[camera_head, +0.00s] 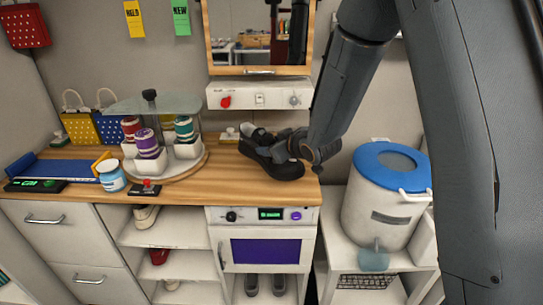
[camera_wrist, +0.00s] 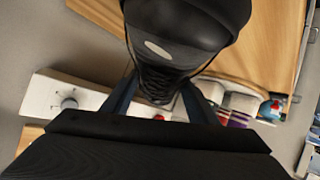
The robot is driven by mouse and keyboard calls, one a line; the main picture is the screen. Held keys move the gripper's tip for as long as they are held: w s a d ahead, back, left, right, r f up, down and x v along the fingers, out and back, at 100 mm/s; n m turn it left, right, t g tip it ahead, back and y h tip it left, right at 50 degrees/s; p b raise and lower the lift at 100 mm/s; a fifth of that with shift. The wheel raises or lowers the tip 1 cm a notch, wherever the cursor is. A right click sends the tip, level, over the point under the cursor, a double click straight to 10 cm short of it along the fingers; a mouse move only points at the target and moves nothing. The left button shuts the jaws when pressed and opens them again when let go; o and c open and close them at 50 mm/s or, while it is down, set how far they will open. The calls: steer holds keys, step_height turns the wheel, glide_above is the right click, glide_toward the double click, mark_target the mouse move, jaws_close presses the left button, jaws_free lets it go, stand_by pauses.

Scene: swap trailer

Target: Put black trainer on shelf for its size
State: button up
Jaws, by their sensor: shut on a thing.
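The black trainer (camera_head: 270,160) is at the right end of the wooden counter (camera_head: 225,165) in the head view. My gripper (camera_head: 300,148) is at its right side and shut on it. In the wrist view the trainer (camera_wrist: 180,45) fills the top middle, its laces between my two fingers (camera_wrist: 160,100). I cannot tell whether its sole touches the counter. Below the counter are open shelves (camera_head: 165,232). A pale shoe (camera_head: 146,214) stands on the top one and a red shoe (camera_head: 159,256) on a lower one. Size labels are not readable.
A glass-topped carousel (camera_head: 190,165) with spools stands left of the trainer. A small oven (camera_head: 262,248) is under the counter, with grey shoes (camera_head: 265,285) below it. A blue-lidded white bin (camera_head: 375,215) stands at the right. A mirror (camera_head: 225,50) hangs behind.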

steer(key=shift+f+p, duration=0.4)
steer(key=shift+f, duration=1.7)
steer(key=shift+f, duration=0.1)
steer(key=o, duration=1.4)
step_height(320, 180, up, 6)
steer(key=b, duration=0.2)
glide_above(290, 172)
steer(key=shift+f, duration=0.2)
